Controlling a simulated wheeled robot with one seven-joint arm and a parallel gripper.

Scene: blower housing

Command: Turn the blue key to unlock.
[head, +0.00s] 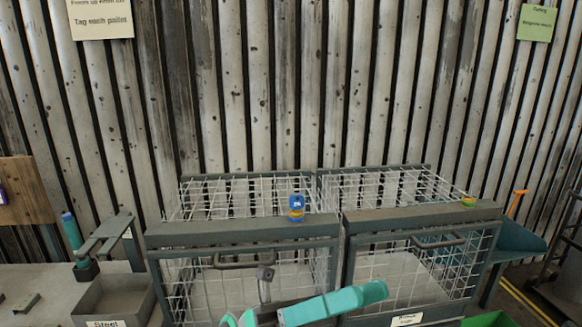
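The blue key (296,203) stands upright on the top front rail of the left wire cage (242,230). It has a rounded blue head with a small pale mark. A yellow-orange band shows low on it, above a blue base at the rail. I cannot tell from here which way the key is turned. Teal and grey links of my arm cross the bottom of the head view, in front of the cages and well below the key. I cannot make out my gripper's fingers; the arm runs out of the bottom edge. Nothing of mine touches the key.
A grey bin (113,298) and teal-handled tool (72,232) are at left. Space above the rails is clear.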

